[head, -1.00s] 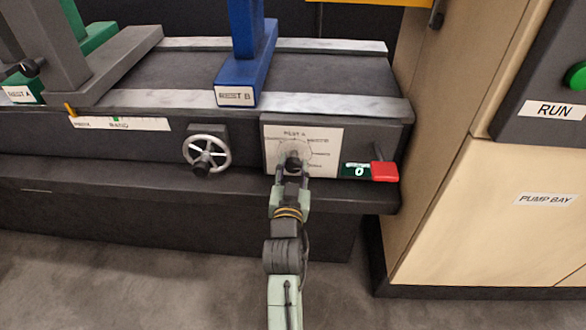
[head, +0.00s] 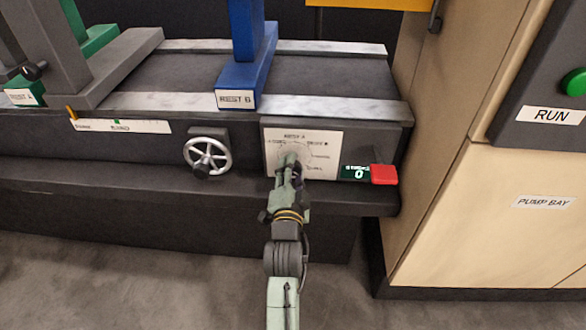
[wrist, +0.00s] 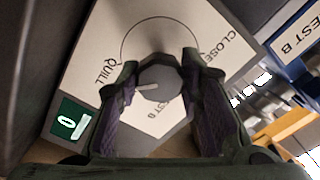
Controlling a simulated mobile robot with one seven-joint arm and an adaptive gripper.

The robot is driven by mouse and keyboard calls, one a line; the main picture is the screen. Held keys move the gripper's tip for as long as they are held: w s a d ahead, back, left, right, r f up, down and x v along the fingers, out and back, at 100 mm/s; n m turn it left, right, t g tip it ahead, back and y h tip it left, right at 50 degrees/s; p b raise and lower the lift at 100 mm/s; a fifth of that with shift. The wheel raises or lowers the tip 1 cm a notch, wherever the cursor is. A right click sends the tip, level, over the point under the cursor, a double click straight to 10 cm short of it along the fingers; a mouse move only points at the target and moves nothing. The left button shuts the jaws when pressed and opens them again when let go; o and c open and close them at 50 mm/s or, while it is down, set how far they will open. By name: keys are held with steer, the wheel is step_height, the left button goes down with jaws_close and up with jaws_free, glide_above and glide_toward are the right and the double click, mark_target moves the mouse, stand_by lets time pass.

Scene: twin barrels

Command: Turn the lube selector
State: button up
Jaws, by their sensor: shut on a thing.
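The lube selector is a dark grey faceted knob (wrist: 160,78) with a short white pointer line, on a white dial plate (wrist: 100,40). In the wrist view the line points left and slightly down, on the side of the word QUILL; CLOSED is on the right. My gripper (wrist: 160,70) is shut on the knob, one finger on each side. In the head view the plate (head: 328,168) is on the machine's front, and my gripper (head: 289,162) covers the knob there.
Right of the plate are a small green display (head: 354,172) reading 0 and a red block (head: 384,174). A handwheel (head: 207,156) is to the left. The blue rest (head: 245,80) stands above on the bed. A beige cabinet (head: 460,220) stands at the right.

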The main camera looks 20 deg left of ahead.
steer(key=shift+r+m, duration=0.1)
steer(key=shift+m, duration=0.3)
steer(key=o, duration=1.2)
steer(key=shift+c, duration=0.2)
step_height(320, 180, up, 10)
steer(key=shift+f, duration=0.1)
